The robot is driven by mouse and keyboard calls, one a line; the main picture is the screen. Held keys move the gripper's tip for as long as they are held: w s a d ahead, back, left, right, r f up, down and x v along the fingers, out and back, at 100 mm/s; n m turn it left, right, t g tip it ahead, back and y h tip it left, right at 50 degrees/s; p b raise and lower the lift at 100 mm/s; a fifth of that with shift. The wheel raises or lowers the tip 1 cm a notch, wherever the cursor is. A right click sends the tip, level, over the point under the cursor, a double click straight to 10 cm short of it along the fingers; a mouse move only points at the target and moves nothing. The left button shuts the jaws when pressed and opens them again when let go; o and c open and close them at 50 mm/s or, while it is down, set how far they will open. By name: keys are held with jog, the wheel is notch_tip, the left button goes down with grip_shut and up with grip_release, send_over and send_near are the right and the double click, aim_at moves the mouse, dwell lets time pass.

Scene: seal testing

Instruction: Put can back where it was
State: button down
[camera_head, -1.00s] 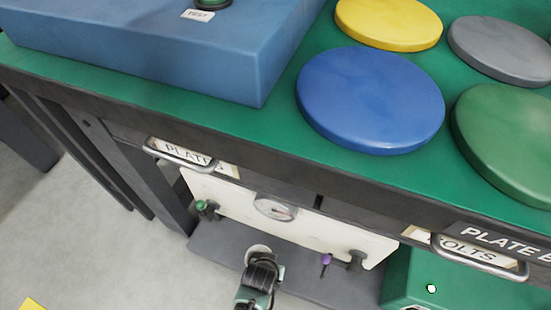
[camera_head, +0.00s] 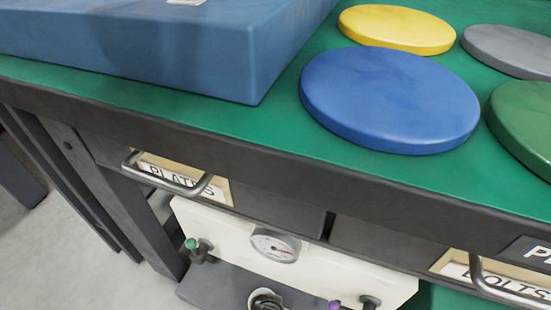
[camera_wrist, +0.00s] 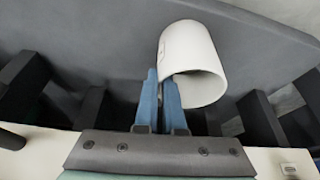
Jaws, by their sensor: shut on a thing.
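The can (camera_wrist: 188,48) is white and hollow. In the wrist view it is tilted, with its open end facing the lower right. My gripper (camera_wrist: 162,76) has two blue fingers, close together and shut on the can at its left edge. Just how the fingertips meet the can's wall is hard to see. A dark grey surface lies behind the can. In the head view only a small rounded part shows at the bottom edge; I cannot tell whether it is the can or my wrist.
A white panel with a gauge (camera_head: 274,245), a green-knobbed valve (camera_head: 199,249) and a purple knob (camera_head: 334,305) stands under the bench. Drawer handles (camera_head: 168,180) jut out above it. A blue disc (camera_head: 390,100) and a blue block (camera_head: 160,65) lie on the green benchtop (camera_head: 235,125).

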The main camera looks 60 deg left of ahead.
jog(key=shift+r, duration=0.1)
jog(key=shift+f, duration=0.2)
jog(key=c, duration=1)
grip_release()
jog(key=shift+r, duration=0.1)
jog(key=p+v, duration=0.8)
jog(key=v, duration=0.4)
jog(key=shift+r, duration=0.15)
